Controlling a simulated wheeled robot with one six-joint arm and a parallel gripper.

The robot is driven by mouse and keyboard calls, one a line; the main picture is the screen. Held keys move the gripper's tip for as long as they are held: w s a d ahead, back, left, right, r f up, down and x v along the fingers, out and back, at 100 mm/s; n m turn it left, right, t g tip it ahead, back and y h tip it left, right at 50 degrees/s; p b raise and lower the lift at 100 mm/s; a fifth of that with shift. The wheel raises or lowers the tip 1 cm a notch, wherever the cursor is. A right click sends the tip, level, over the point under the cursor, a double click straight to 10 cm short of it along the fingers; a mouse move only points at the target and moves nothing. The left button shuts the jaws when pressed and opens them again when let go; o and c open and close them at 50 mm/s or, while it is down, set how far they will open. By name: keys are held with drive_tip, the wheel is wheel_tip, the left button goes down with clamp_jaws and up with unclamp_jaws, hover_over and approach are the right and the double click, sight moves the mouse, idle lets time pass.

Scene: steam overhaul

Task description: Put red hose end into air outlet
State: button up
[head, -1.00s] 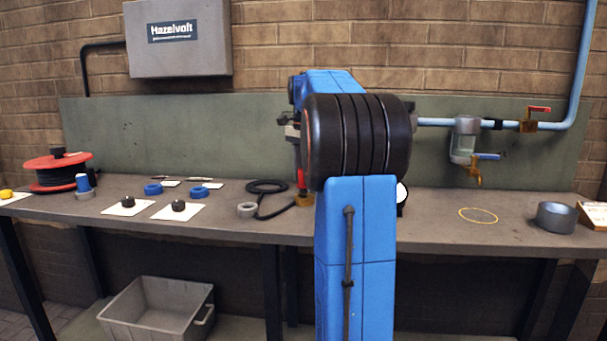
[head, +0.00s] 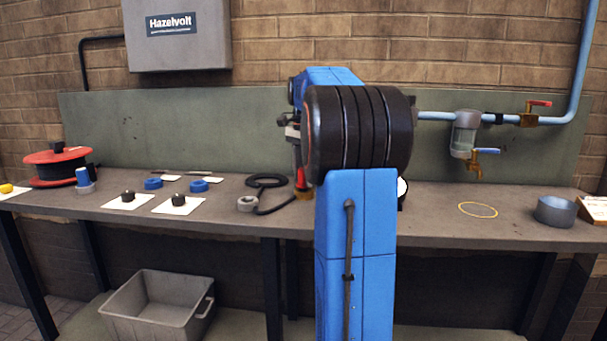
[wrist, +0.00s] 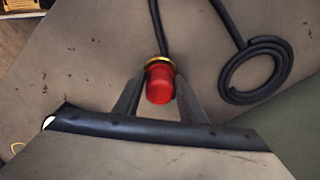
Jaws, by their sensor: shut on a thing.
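The red hose end (wrist: 159,85) has a brass collar (wrist: 158,63) and a black hose (wrist: 164,28) behind it. In the wrist view it sits between the two fingers of my gripper (wrist: 158,98), which is shut on it. In the head view the red end (head: 300,179) shows just left of my arm, above the bench. My gripper is mostly hidden there behind the arm. I cannot tell for certain that this is the air outlet.
A clear bowl (head: 466,135) and a red-handled valve (head: 529,117) are on the pipe. A yellow ring (head: 477,210) and a grey cup (head: 555,211) are on the right of the bench. Coiled hose (wrist: 255,70) lies nearby. A grey bin (head: 158,305) stands below.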

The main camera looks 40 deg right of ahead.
drive_tip(key=shift+f, duration=0.5)
drive_tip(key=o, duration=1.3)
drive_tip(key=shift+c, duration=0.2)
wheel_tip(320, 180, up, 17)
drive_tip(key=shift+r, duration=0.2)
drive_tip(key=s+a+f+n+t, duration=0.1)
drive_tip(key=s+a+f+n, duration=0.25)
drive_tip(key=a, duration=0.45)
drive_tip(key=s+a+f+n, duration=0.25)
drive_tip(key=a+f, duration=0.25)
drive_tip(key=a, duration=0.3)
drive_tip(key=s+a+f+n+t, duration=0.15)
drive_tip(key=a+f+n, duration=0.25)
drive_tip(key=a, duration=0.4)
drive_tip(key=s+a+f+n+t, duration=0.1)
drive_tip(key=s+a+f+n, duration=0.3)
drive_tip(key=f, duration=0.7)
drive_tip(key=s+a+f+n+t, duration=0.1)
drive_tip(key=s+a+f+n, duration=0.4)
drive_tip(key=s+a+f, duration=0.3)
drive_tip(key=s+f, duration=0.4)
drive_tip(key=shift+f+n, duration=0.2)
drive_tip(key=shift+n, duration=0.1)
